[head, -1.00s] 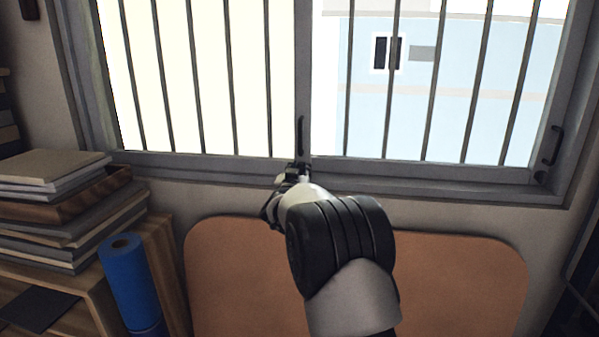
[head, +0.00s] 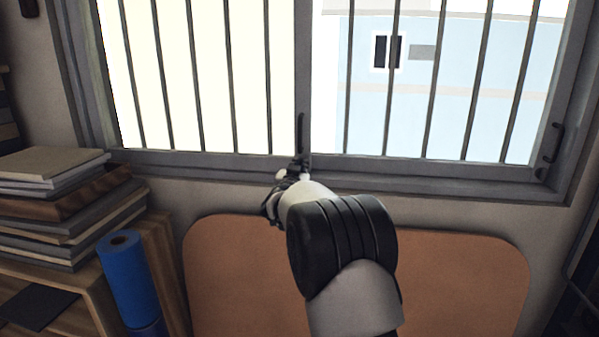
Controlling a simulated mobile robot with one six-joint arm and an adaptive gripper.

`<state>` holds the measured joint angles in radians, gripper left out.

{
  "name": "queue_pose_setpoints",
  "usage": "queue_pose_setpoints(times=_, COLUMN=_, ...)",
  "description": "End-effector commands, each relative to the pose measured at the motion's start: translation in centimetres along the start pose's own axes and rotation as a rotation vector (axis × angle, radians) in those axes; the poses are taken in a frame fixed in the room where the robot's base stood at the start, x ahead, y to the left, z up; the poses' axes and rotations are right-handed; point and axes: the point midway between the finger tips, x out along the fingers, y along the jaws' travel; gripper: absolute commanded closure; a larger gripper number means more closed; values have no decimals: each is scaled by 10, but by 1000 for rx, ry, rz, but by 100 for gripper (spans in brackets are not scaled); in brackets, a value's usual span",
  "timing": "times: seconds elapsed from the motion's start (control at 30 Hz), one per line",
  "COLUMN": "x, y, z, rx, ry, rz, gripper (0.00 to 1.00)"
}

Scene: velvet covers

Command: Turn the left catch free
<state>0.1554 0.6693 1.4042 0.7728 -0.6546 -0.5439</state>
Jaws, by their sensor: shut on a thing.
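The left catch (head: 303,161) is a small dark piece at the foot of the window's middle upright, just below a dark pull handle (head: 300,131). My gripper (head: 294,171) is at the catch, seen from behind, and appears shut on it. My wrist and the gripper's body cover much of the contact, so the fingertips and the catch's exact angle are hard to make out. The right catch (head: 541,173) is a dark piece at the lower right corner of the window frame.
Thin vertical bars cross the window panes. An orange-brown rounded panel (head: 230,275) stands below the sill behind my arm. A stack of books (head: 50,215) and a blue roll (head: 128,275) are at the left.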

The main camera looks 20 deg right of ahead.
Motion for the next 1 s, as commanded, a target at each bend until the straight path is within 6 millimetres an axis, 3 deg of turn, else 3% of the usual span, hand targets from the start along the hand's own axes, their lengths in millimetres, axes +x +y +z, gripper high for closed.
queue_pose_setpoints(times=1.0, x=0, y=4, z=4, rx=937, ry=1, rz=-1, gripper=100)
